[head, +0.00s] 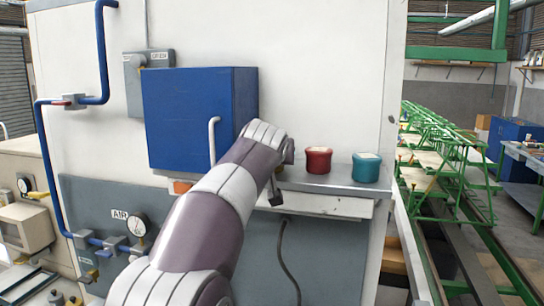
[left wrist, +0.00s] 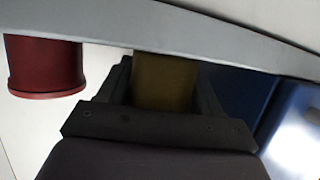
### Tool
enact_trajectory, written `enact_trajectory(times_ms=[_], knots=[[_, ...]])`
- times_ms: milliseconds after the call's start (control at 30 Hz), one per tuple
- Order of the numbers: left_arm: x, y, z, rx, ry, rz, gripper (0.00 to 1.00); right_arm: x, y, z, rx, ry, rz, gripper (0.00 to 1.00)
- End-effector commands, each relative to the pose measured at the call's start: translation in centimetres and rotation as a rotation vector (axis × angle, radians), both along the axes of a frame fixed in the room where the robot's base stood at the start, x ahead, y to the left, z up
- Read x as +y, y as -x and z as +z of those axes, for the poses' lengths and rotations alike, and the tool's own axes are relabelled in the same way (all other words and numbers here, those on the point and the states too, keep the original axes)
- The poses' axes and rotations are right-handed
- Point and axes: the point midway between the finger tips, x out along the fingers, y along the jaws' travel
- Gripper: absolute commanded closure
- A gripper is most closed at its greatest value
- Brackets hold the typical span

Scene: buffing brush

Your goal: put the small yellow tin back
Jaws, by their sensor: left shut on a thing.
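The small yellow tin (left wrist: 165,82) shows dark yellow in the left wrist view, between the two fingers of my left gripper (left wrist: 166,88), which is shut on it. That view is upside down, and the tin's far end meets the grey shelf strip; I cannot tell whether it rests there. In the head view my left gripper (head: 276,190) is at the shelf's front, between the blue cabinet and the red tin, mostly hidden by my wrist. The yellow tin is hidden there. The grey shelf (head: 330,187) runs along the white wall. My right gripper is not in view.
A red tin (head: 318,160) and a teal tin (head: 366,168) stand on the shelf right of my gripper. The red tin also shows in the left wrist view (left wrist: 45,65). A blue cabinet (head: 185,115) stands left of my wrist. A dark cable (head: 283,250) hangs below the shelf.

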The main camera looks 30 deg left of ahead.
Motion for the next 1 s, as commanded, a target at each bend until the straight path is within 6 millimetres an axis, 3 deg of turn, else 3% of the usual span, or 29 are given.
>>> enact_trajectory(times_ms=[233, 267, 300, 633, 1000], knots=[[0.0, 0.0, -0.2, 0.0, 0.0, 0.0, 0.73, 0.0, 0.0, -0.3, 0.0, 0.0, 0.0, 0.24], [0.0, 0.0, -0.2, 0.0, 0.0, 0.0, 0.29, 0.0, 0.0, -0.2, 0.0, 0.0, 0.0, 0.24], [0.0, 0.0, -0.1, 0.0, 0.0, 0.0, 0.25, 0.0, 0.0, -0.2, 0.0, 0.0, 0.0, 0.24], [-0.2, 0.3, 0.1, -0.001, 0.0, 0.0, 0.25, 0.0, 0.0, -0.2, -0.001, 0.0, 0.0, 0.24], [-3.8, 7.9, 3.0, -0.004, 0.0, -0.002, 0.25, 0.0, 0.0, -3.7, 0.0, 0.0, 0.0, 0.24]])
